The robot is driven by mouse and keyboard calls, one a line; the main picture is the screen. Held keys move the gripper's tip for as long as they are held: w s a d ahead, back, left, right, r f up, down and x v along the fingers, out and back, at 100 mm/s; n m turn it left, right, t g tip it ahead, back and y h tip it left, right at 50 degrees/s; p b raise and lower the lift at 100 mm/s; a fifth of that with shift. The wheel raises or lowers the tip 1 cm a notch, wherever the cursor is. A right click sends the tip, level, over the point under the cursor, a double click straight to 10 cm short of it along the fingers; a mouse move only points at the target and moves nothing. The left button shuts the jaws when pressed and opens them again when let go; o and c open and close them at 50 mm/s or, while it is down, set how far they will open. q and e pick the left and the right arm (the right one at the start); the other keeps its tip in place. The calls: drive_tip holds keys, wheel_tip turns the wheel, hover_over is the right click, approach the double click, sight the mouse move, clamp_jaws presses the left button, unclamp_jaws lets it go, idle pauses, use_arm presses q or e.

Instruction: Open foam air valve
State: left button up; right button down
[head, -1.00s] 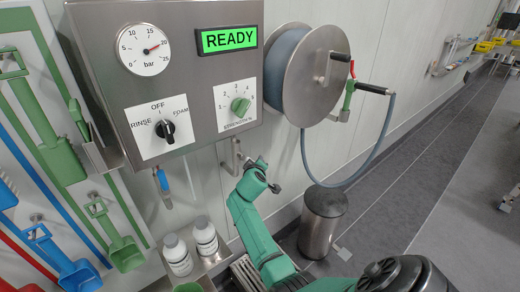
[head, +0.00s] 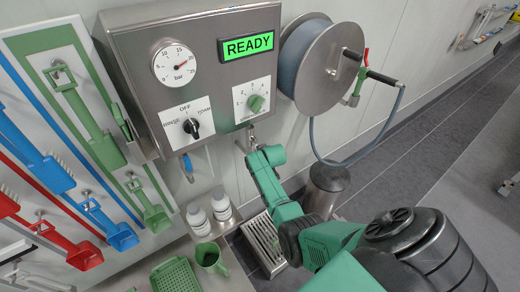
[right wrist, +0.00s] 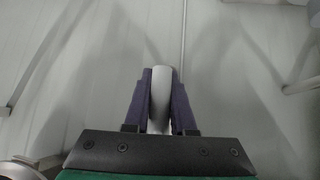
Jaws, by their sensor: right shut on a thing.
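A small valve with a blue lever (head: 188,168) hangs under the left part of the steel control box (head: 130,50) in the head view. The lever points down. My right gripper (head: 252,140) is to the right of it, just under the box's right part and close to the wall. The right wrist view shows its dark fingers (right wrist: 160,100) shut on a light grey, rounded bar-like piece (right wrist: 160,85). I cannot tell what that piece belongs to. My left gripper is out of view.
The box carries a gauge (head: 174,62), a mode dial (head: 191,127), a green knob (head: 256,103) and a READY display (head: 248,48). A hose reel (head: 322,70) is at right. White bottles (head: 198,218) and a green jug (head: 211,257) stand below. Tool boards (head: 150,185) are at left.

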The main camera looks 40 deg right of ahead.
drive_tip(key=shift+a, duration=0.2)
idle(0.4)
drive_tip(key=c, duration=0.8)
unclamp_jaws()
drive_tip(key=shift+o, duration=0.2)
drive_tip(key=p+v, duration=0.2)
drive_tip(key=v, duration=1.2)
drive_tip(key=shift+s+d+r, duration=0.15)
drive_tip(key=shift+s+r, duration=0.05)
drive_tip(key=shift+r, duration=0.05)
